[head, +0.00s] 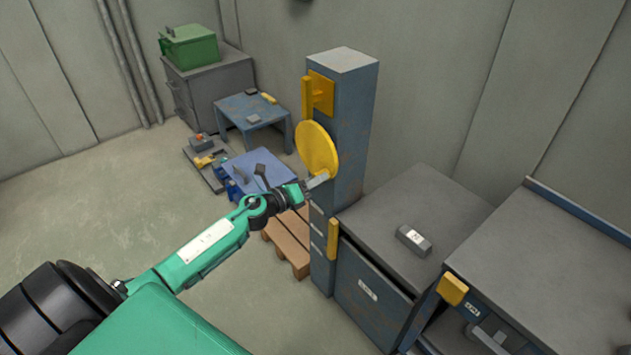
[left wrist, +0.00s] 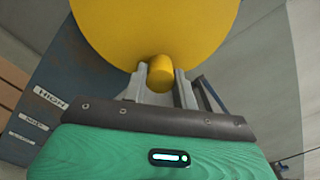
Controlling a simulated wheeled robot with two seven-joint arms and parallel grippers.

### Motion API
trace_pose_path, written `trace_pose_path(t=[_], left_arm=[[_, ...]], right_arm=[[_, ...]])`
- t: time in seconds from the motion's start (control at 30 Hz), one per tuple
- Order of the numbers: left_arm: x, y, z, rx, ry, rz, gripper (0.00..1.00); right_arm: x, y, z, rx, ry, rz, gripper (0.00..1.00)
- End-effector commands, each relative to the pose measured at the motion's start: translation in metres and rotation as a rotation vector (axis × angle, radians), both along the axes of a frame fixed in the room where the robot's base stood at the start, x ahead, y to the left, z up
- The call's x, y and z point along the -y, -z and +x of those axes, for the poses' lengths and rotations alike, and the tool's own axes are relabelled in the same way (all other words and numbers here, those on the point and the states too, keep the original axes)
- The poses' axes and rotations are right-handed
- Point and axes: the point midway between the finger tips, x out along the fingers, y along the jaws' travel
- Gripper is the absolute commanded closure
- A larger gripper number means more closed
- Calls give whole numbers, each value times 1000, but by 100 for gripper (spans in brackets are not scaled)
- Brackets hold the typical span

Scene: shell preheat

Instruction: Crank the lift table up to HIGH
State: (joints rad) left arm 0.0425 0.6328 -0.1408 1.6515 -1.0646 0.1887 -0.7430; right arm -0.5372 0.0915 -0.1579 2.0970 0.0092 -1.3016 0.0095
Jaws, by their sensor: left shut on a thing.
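A yellow crank disc (head: 317,148) is mounted on the side of a tall blue-grey column (head: 347,110). Its short yellow knob (left wrist: 161,73) stands out from the disc face. My left gripper (head: 317,181) is at the disc's lower edge, and in the left wrist view its two fingers are shut on the knob. Level plates (head: 318,229) run down the column below the disc; in the left wrist view the top plate (left wrist: 50,98) reads HIGH. A blue flat top (head: 262,168) lies low behind my arm; I cannot tell whether it is the lift table. My right gripper is not in view.
A yellow bracket (head: 319,92) sits above the disc. A wooden pallet (head: 288,240) lies at the column's foot. A grey cabinet (head: 420,205) with a small block (head: 413,240) adjoins the column at right. A small blue table (head: 240,106) stands behind. Left floor is clear.

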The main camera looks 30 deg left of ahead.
Motion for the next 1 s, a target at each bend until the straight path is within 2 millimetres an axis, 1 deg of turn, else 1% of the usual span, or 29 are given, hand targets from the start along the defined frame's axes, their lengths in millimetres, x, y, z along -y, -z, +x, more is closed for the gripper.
trace_pose_path(t=[0.03, 0.33, 0.37, 0.4, 0.47, 0.8, 0.87, 1.0], left_arm=[[0, 3, -1, -3, 0, 3, 100], [0, 2, -1, -3, 0, 2, 100], [0, 2, -1, -3, 0, 2, 70], [0, 2, -1, -3, 0, 2, 62], [0, 2, -1, -3, 0, 2, 50], [-1, 1, -2, -1, 0, 1, 50], [-2, 1, -5, -1, 0, 0, 50], [-7, 3, -19, -3, 0, 0, 50]], right_arm=[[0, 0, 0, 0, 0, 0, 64], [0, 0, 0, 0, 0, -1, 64], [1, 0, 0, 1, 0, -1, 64], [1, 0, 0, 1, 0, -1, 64], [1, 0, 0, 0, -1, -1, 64], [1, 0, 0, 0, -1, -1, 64], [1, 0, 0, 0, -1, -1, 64], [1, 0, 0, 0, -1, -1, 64]])
